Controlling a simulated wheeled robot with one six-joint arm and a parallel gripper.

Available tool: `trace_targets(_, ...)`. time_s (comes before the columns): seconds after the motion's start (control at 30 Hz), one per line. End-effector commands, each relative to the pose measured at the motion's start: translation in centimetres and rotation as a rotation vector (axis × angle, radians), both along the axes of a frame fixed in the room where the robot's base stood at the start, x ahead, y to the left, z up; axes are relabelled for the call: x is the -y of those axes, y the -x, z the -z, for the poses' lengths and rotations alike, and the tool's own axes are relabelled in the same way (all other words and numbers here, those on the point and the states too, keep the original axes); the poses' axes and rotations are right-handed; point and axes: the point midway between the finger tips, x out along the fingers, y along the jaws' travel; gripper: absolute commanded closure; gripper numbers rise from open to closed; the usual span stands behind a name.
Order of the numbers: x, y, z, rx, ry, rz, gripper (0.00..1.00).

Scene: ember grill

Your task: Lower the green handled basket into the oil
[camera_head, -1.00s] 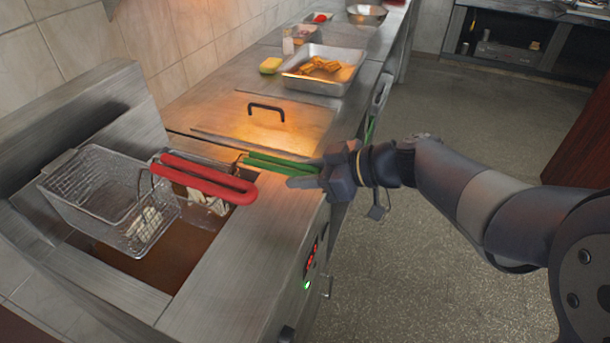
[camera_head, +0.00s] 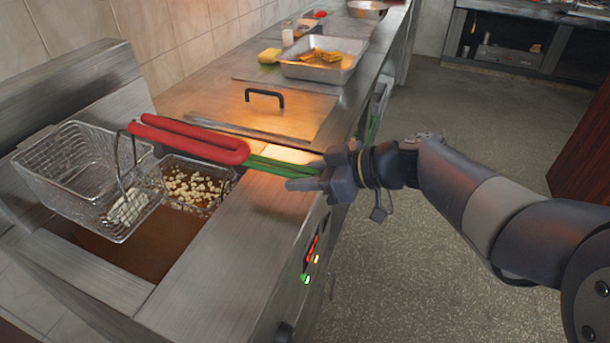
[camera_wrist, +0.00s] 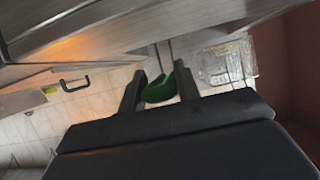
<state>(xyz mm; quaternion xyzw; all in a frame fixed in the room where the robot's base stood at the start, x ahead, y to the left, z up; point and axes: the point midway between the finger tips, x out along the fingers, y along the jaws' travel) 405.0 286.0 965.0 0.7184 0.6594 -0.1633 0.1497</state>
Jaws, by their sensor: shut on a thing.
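My gripper (camera_head: 318,172) is shut on the green handle (camera_head: 275,166), beside the fryer's front edge. In the wrist view the green handle (camera_wrist: 160,90) shows between the two fingers. The handle runs left, partly under a red handle, to a wire basket (camera_head: 211,208) holding pale pieces. That basket sits at the right side of the fryer opening, beside the brown oil (camera_head: 165,245). I cannot tell whether its bottom touches the oil.
A second wire basket (camera_head: 75,178) with a red handle (camera_head: 190,138) sits higher at the left of the opening; its handle crosses above the green one. A lid (camera_head: 250,112), a metal tray (camera_head: 345,70) and a yellow sponge (camera_head: 269,56) are behind. The floor at right is clear.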

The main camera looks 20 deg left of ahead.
Motion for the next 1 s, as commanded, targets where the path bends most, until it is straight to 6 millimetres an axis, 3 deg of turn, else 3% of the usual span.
trace_targets(1.0,0.0,0.0,1.1,0.002,-0.003,0.000,1.00)
